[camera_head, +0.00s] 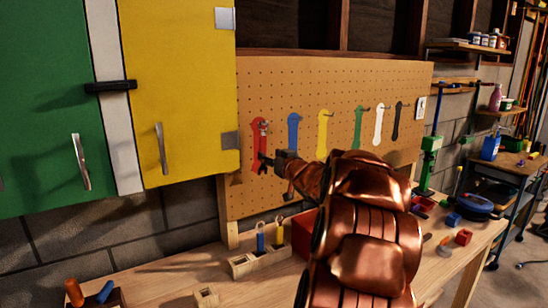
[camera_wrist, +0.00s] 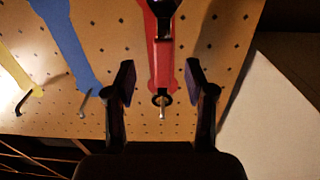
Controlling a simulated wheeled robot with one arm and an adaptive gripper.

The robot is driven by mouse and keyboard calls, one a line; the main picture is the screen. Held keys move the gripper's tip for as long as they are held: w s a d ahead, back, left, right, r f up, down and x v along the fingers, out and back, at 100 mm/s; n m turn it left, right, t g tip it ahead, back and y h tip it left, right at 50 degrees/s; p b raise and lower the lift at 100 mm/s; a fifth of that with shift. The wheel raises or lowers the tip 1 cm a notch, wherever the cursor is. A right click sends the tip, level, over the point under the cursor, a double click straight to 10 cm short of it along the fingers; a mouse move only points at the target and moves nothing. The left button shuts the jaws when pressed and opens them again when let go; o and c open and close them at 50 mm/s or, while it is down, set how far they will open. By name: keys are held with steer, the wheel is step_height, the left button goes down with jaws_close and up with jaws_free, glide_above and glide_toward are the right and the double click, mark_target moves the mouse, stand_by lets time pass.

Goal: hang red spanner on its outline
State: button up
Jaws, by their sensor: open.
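The red spanner (camera_wrist: 162,65) is against the tan pegboard, over the red outline (camera_head: 259,128) at the left of the row. In the wrist view, its dark ring end appears to be around a metal peg (camera_wrist: 162,112), and its dark jaw end lies toward the top of the picture. My gripper (camera_wrist: 160,78) is open, with one finger on each side of the spanner's ring end and a visible gap on both sides. In the head view, my gripper (camera_head: 272,161) is close to the board, and my arm hides part of the board and bench.
Blue (camera_head: 293,131), yellow (camera_head: 323,134), green, white and black outlines continue rightward on the pegboard (camera_head: 340,80). The wooden bench (camera_head: 160,285) below holds a wooden block holder (camera_head: 243,265) with tools. A yellow cabinet door (camera_head: 180,80) stands left of the board.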

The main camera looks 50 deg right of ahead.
mark_target(265, 152)
steer(key=shift+p+x, duration=0.65)
steer(key=shift+x, duration=2.15)
steer(key=shift+c, duration=0.2)
jaws_close()
jaws_free()
